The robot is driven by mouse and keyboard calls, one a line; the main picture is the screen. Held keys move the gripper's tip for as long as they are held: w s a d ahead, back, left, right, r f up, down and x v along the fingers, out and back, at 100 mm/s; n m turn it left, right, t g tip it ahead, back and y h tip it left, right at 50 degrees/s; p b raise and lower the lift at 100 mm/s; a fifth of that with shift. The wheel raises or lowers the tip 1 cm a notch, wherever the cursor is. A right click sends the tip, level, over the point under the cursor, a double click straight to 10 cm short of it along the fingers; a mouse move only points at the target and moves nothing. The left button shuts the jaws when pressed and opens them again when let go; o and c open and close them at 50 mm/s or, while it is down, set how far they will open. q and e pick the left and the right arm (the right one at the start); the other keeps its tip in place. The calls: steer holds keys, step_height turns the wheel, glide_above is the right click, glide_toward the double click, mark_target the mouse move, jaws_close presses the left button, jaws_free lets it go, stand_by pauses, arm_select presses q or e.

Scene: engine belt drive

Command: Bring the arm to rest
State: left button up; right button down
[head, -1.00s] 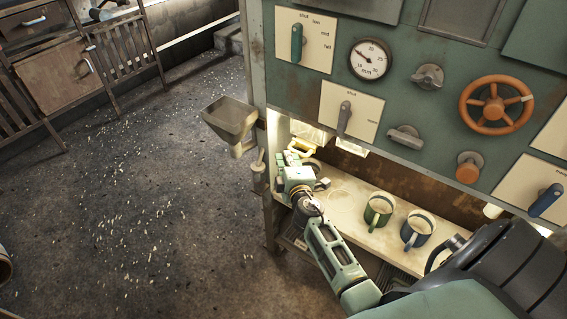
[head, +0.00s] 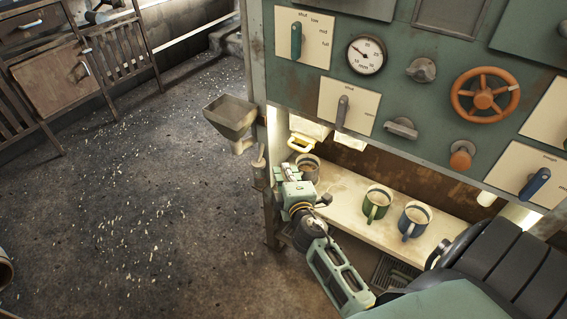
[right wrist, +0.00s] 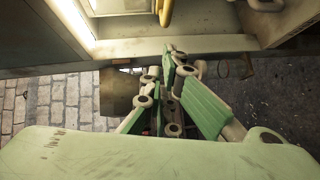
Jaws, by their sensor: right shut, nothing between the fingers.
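My right gripper (head: 283,172) is at the left end of the shelf under the green panel in the head view, beside the panel's left post. Its green-padded fingers (right wrist: 172,92) are closed together with nothing between them in the right wrist view. The right arm reaches up to it from the bottom right. My left gripper is not in either view.
The shelf (head: 345,208) holds a green mug (head: 376,204), a blue mug (head: 415,220) and a grey mug (head: 308,168) near the gripper. A metal hopper (head: 230,115) juts out left. Open floor (head: 130,200) lies left.

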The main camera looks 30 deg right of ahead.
steer(key=s+a+f+m+g+y, duration=0.1)
steer(key=s+a+f+g+y, duration=0.15)
steer(key=s+f, duration=0.55)
steer(key=s+a+f+m+g+y, duration=0.1)
steer(key=s+a+f+m+g, duration=0.2)
steer(key=f, duration=0.9)
steer(key=s+a+f+g+y, duration=0.1)
steer(key=s+a+f, duration=0.45)
steer(key=f, duration=0.45)
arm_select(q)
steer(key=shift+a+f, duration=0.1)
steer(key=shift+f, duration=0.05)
arm_select(e)
steer(key=s+a+f+m+g, duration=0.1)
steer(key=s+f, duration=0.4)
steer(key=s, duration=0.5)
steer(key=s+f+m+g+y, duration=0.1)
steer(key=s+f+g, duration=0.3)
steer(key=s, duration=0.7)
steer(key=s+a+f+m+g, duration=0.1)
steer(key=s+f+m+g, duration=0.1)
steer(key=s+f, duration=0.5)
steer(key=s+m, duration=0.1)
steer(key=s, duration=0.3)
steer(key=shift+s+a+f+m+g+y, duration=0.2)
steer(key=shift+a+m+g+y, duration=0.1)
steer(key=shift+g+y, duration=0.05)
